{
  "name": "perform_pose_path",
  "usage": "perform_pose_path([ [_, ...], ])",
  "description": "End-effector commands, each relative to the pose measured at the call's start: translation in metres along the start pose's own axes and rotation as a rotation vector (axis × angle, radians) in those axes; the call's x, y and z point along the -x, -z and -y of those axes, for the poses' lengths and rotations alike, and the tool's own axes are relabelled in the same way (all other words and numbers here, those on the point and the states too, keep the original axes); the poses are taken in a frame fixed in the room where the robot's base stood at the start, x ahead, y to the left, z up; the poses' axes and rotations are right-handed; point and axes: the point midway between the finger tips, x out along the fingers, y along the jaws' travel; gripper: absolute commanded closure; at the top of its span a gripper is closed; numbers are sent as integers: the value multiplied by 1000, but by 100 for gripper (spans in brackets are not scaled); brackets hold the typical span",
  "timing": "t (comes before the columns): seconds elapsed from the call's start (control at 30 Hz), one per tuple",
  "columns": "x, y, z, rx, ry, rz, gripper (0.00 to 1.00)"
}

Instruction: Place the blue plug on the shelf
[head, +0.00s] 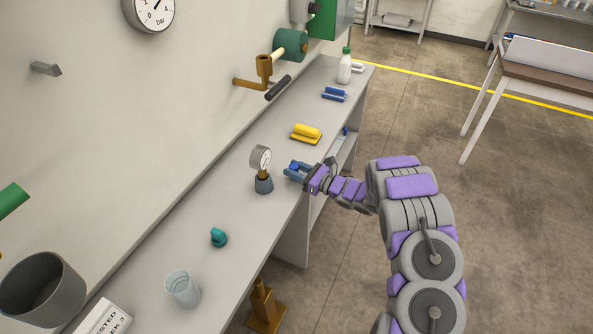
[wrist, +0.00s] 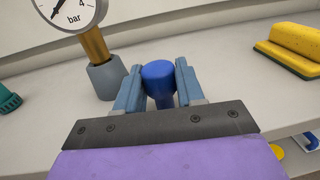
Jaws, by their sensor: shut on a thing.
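The blue plug (wrist: 159,84) is between the two fingers of my gripper (wrist: 158,88) in the wrist view. My gripper is shut on it, with a finger on each side. In the head view my gripper (head: 296,171) is at the front edge of the long grey bench, just right of the pressure gauge, and the plug (head: 294,167) shows small between the fingers. I cannot tell whether the plug touches the bench top. A shelf (head: 341,144) shows partly below the bench top; blue and yellow items on it show at the lower right of the wrist view.
The gauge (head: 262,170) stands close left of my gripper. A teal knob (head: 218,237) and a clear cup (head: 183,289) are nearer.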

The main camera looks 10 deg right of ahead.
Motion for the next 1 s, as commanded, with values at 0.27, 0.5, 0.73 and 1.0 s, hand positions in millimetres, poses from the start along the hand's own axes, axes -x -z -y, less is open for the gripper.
perform_pose_path([
  [0.27, 4, 2, 4, -3, 1, 4, 90],
  [0.5, 3, 1, 3, -3, 1, 3, 43],
  [0.73, 1, 1, 1, -1, 1, 0, 36],
  [1.0, 12, -2, 5, -4, 4, 2, 36],
])
